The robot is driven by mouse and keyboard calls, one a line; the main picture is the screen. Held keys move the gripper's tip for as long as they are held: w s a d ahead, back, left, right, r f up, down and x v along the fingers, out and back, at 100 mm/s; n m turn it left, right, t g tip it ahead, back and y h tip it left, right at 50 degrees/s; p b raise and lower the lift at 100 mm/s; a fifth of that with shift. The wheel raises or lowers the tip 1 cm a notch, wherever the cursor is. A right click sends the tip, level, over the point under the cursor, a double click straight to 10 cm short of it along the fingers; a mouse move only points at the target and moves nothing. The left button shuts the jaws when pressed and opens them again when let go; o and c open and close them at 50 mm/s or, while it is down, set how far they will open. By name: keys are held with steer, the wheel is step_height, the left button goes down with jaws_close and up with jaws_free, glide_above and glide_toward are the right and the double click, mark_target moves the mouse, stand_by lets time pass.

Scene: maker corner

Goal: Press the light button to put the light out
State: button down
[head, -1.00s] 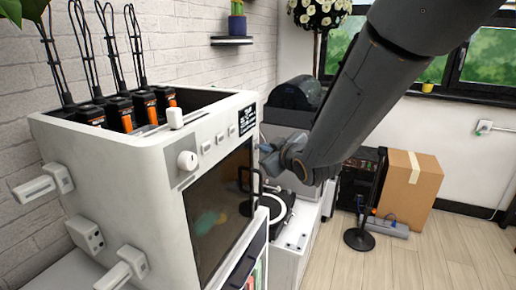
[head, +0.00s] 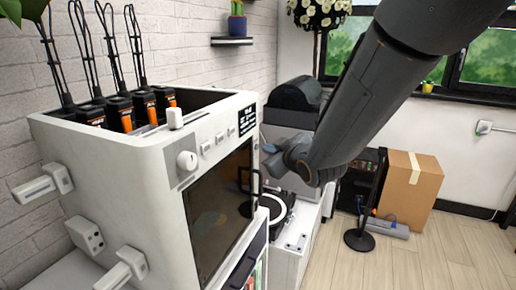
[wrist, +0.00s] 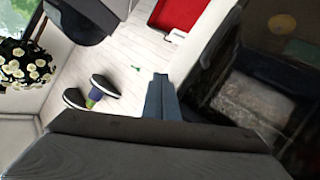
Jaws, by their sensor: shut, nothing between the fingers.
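A white boxy machine (head: 110,150) with a dark front window (head: 220,210) stands at the left in the head view. Its upper front strip carries a round knob (head: 187,160) and a row of small white buttons (head: 219,138). I cannot tell which one is the light button. My gripper (head: 268,158) is shut and empty, to the right of the machine's front and apart from the buttons. In the wrist view its fingers (wrist: 161,98) are together, beside the dark window (wrist: 270,80). The buttons are not clear in that view.
A black door handle (head: 250,190) sticks out from the front. Black and orange spools or cartridges (head: 120,110) with cables stand in the open top. A black-based stand (head: 362,240) and a cardboard box (head: 410,190) stand on the floor at right. The floor at front right is clear.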

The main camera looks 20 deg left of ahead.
steer(key=d, duration=0.6)
steer(key=shift+s, duration=0.25)
stand_by(0.3)
steer(key=shift+d, duration=0.1)
steer(key=s+d+f+m+g+h, duration=0.1)
steer(key=s+d+f+m+h, duration=0.15)
steer(key=d, duration=0.55)
steer(key=s+d+f+m+g+h, duration=0.1)
steer(key=s+d+f+m+h, duration=0.2)
steer(key=d, duration=0.5)
steer(key=s+d+f+m+g+h, duration=0.1)
steer(key=d+f+m+h, duration=0.25)
steer(key=d, duration=0.45)
steer(key=s+d+f+m+g, duration=0.1)
steer(key=s+d+m+g, duration=0.1)
steer(key=s+d, duration=0.3)
steer(key=s+d+f+m+g, duration=0.2)
steer(key=s+d+m+g, duration=0.1)
steer(key=s, duration=0.9)
steer(key=d+g, duration=0.1)
steer(key=d, duration=0.1)
steer(key=shift+d+f+g+h, duration=0.3)
steer(key=shift+h, duration=0.1)
